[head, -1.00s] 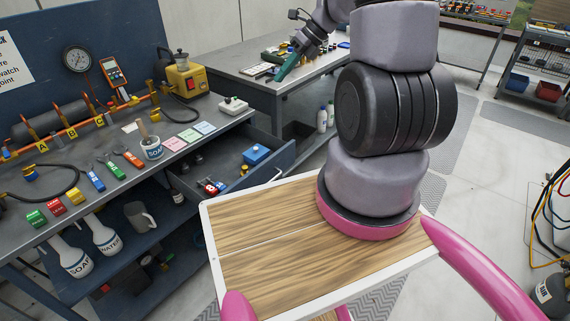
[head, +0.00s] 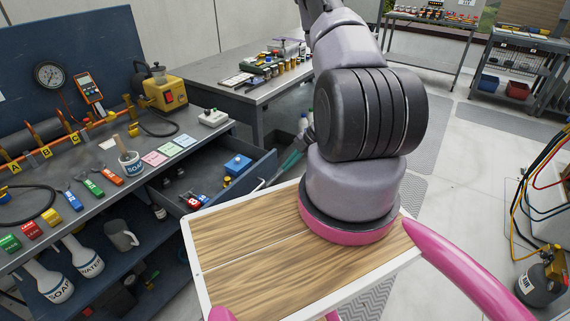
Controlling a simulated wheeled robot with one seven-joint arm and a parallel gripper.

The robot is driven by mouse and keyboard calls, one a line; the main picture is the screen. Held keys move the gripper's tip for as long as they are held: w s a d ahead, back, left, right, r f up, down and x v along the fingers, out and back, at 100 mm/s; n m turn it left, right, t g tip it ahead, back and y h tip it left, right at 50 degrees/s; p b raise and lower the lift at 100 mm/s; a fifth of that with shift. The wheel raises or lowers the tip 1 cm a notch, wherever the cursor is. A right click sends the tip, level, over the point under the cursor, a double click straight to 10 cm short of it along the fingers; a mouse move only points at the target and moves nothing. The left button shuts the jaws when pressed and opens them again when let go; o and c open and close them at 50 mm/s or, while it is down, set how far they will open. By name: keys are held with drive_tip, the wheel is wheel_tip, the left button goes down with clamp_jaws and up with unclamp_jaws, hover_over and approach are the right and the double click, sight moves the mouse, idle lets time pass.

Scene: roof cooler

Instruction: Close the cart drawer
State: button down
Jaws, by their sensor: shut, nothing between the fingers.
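The cart drawer (head: 262,170) is pulled open from under the benchtop. Its dark blue-grey front panel faces right, toward me. My gripper (head: 283,166), with teal fingers, is shut and empty. It is low, just to the right of the drawer front on its outer side, partly hidden behind my arm. I cannot tell whether it touches the panel.
The bench (head: 140,195) holds a yellow machine (head: 163,93), a soap cup (head: 131,163) and coloured tags. A second grey table (head: 245,85) stands behind the drawer. A shelf below holds bottles and a jug (head: 121,235). Open floor lies to the right.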

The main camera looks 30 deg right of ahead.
drive_tip(key=shift+w+a+f, duration=1.3)
drive_tip(key=shift+a+f, duration=0.15)
drive_tip(key=shift+a, duration=0.1)
drive_tip(key=shift+w+a+f, duration=1.3)
drive_tip(key=shift+a+f, duration=0.15)
drive_tip(key=shift+a, duration=0.05)
drive_tip(key=shift+w, duration=0.1)
